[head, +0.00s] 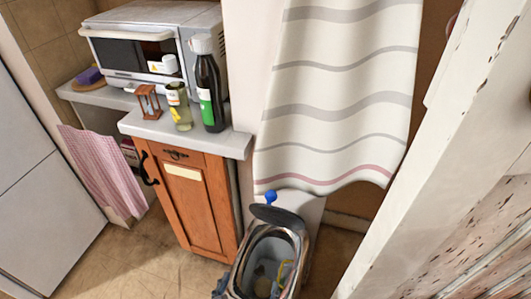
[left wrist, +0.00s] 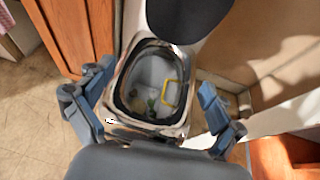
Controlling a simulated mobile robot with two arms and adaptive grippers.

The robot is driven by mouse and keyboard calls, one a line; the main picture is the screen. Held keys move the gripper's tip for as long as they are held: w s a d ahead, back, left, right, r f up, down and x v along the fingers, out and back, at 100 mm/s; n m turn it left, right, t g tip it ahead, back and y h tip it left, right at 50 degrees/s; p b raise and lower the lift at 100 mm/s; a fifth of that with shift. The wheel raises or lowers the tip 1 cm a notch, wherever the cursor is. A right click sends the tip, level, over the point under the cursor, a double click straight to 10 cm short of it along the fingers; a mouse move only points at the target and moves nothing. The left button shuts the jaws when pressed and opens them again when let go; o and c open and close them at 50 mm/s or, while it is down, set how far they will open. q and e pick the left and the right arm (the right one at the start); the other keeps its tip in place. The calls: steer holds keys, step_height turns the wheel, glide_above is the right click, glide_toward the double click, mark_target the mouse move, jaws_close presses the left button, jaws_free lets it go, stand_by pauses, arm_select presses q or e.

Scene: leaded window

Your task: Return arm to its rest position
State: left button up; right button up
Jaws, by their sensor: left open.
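My left gripper (left wrist: 157,77) is open in the left wrist view, with its two blue-grey fingers spread wide on either side of the open bin and nothing between them. In the head view only a small blue-grey part of the left gripper (head: 221,287) shows at the bottom edge, beside the bin. The metal bin (head: 240,272) stands on the floor with its dark lid (head: 276,215) raised. The bin also shows in the left wrist view (left wrist: 122,128), with a yellow-edged item (left wrist: 170,93) and other small things inside. My right gripper is not in view.
A wooden cabinet (head: 190,205) stands left of the bin. Its counter (head: 160,127) holds a dark bottle (head: 208,90), a jar (head: 179,108) and an hourglass-like stand (head: 148,101). A microwave (head: 130,50) stands behind. A striped curtain (head: 335,100) hangs behind the bin; a white frame (head: 430,150) is at right.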

arm_select(q)
steer(key=a+f+n+g+y, duration=0.35)
steer(key=a+n, duration=0.95)
steer(key=n, duration=0.5)
steer(key=s+a+n+g, duration=0.55)
steer(key=s+n, duration=0.25)
steer(key=n, duration=1.1)
step_height(320, 180, down, 24)
steer(key=s+d+g+p, duration=0.1)
steer(key=g+p, duration=0.1)
steer(key=p, duration=0.1)
steer(key=s+a+f+m+g+p, duration=0.1)
steer(key=s+a+f+p, duration=0.1)
steer(key=s+f, duration=1.1)
steer(key=s+a, duration=0.1)
steer(key=s, duration=0.3)
